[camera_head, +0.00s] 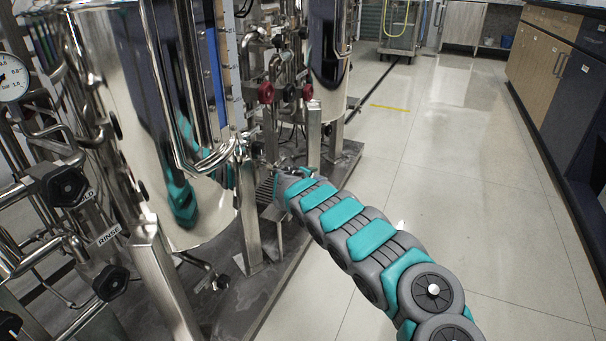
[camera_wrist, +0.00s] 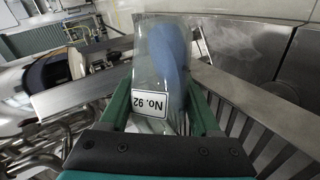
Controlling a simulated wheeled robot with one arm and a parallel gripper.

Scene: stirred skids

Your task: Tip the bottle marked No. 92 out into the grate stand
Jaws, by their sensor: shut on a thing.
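The bottle marked No. 92 (camera_wrist: 146,58) is clear, with a blue content along its right side in the wrist view. Its white label reads upside down there. My gripper (camera_wrist: 160,98) is shut on it, one green finger on each side. The slatted metal grate stand (camera_wrist: 246,128) lies right of and below the bottle in the wrist view. In the head view, my arm reaches to a grate (camera_head: 266,191) beside the large steel tank, and the bottle is not clearly visible. I cannot tell whether the bottle's mouth is over the slats.
A large shiny steel tank (camera_head: 135,100) stands on a dark skid at the left, with pipes and black valve knobs (camera_head: 66,186) around it. A second tank (camera_head: 328,50) stands behind. Open floor (camera_head: 450,170) lies to the right, before drawer cabinets (camera_head: 566,60).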

